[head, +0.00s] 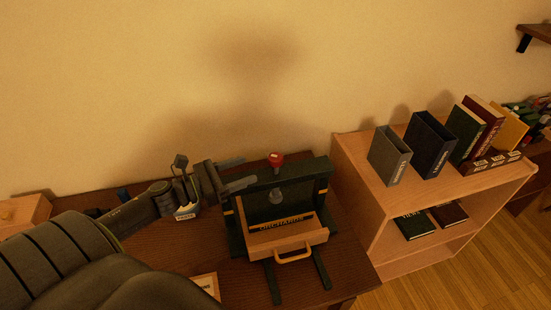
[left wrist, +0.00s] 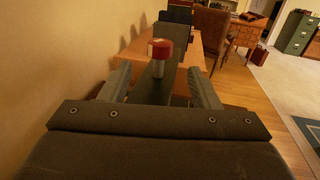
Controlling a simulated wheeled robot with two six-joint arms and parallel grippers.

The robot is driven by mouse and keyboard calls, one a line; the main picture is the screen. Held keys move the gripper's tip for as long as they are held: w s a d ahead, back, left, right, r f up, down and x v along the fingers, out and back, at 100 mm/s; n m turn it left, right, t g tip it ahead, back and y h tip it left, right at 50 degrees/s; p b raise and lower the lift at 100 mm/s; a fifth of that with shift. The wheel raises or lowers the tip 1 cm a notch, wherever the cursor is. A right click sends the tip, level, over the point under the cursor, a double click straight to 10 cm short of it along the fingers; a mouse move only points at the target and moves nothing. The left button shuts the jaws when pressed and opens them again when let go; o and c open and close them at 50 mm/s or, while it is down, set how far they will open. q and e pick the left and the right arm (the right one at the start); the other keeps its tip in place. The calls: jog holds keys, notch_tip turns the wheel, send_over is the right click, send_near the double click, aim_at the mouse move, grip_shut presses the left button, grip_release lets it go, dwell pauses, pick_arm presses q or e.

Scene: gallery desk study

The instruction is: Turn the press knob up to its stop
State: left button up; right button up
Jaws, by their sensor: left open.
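The press knob (head: 276,158) is red and stands on top of the dark press (head: 308,172) on the desk. My left gripper (head: 250,171) is open, with its two fingers pointing right toward the knob and a little short of it. In the left wrist view the red knob (left wrist: 162,48) is upright and centred ahead, between the lines of the open fingers (left wrist: 160,76). No finger appears to touch it. A wooden drawer-like tray (head: 287,237) with a handle sits in the press, with a dark labelled item in it. My right gripper does not show.
A wooden shelf (head: 377,200) with several books and binders stands close right of the press. The wall (head: 150,90) is behind the desk (head: 345,245). A small wooden box (head: 22,210) lies at the far left, and a light card (head: 206,284) lies front left of the press.

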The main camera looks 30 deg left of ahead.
aim_at(269, 161)
pick_arm(q)
jog(key=shift+p+x, duration=0.3)
jog(key=shift+x, duration=0.6)
jog(key=p+x, duration=0.4)
jog(key=x, duration=0.3)
jog(key=shift+w+d+r, duration=0.1)
jog(key=shift+w, duration=0.1)
jog(key=shift+w+d, duration=0.2)
jog(key=shift+w, duration=0.1)
jog(key=c, duration=1)
